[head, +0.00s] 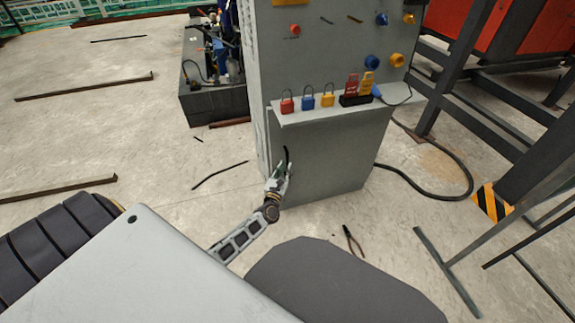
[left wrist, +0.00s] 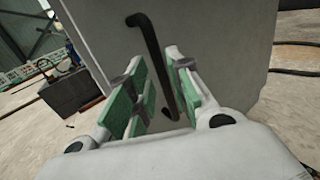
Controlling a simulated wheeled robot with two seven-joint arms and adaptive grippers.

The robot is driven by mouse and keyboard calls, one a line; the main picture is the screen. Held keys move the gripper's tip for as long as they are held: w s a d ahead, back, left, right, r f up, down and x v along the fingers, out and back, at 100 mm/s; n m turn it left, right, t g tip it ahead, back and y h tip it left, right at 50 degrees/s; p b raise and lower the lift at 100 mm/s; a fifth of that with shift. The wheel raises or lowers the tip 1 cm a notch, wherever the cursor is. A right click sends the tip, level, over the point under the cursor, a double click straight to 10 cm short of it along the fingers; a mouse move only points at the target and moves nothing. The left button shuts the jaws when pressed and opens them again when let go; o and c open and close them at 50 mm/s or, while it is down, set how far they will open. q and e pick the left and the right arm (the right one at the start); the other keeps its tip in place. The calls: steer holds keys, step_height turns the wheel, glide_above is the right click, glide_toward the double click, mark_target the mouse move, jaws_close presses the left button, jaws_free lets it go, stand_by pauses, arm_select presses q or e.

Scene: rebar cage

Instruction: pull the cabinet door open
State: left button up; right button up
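The grey cabinet (head: 325,55) stands in the middle of the head view, with its lower door (head: 330,155) below a shelf. A black bar handle sits on the door's left side; it shows in the left wrist view (left wrist: 152,45) as a long bar with bent ends. My left gripper (head: 283,172) is at the handle. In the left wrist view its green-padded fingers (left wrist: 158,95) are apart, with the handle's lower part between or just beyond them. I cannot tell whether they touch it. The door looks shut. My right gripper is not in view.
Red, blue and yellow padlocks (head: 308,101) stand on the cabinet's shelf (head: 345,112). A black cable (head: 440,197) curves over the floor at right. Pliers (head: 352,241) lie on the floor before the cabinet. Dark steel frames (head: 470,60) stand at right. Floor at left is mostly free.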

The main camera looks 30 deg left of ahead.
mark_target(287, 164)
arm_select(q)
steer(key=shift+x, duration=0.85)
steer(key=shift+w+a+b, duration=0.15)
steer(key=shift+w+b, duration=0.25)
steer(key=shift+w, duration=0.3)
steer(key=shift+w+a, duration=0.15)
steer(key=shift+w, duration=0.4)
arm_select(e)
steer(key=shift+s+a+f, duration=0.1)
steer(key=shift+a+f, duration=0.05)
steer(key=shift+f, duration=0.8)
arm_select(q)
jaws_close()
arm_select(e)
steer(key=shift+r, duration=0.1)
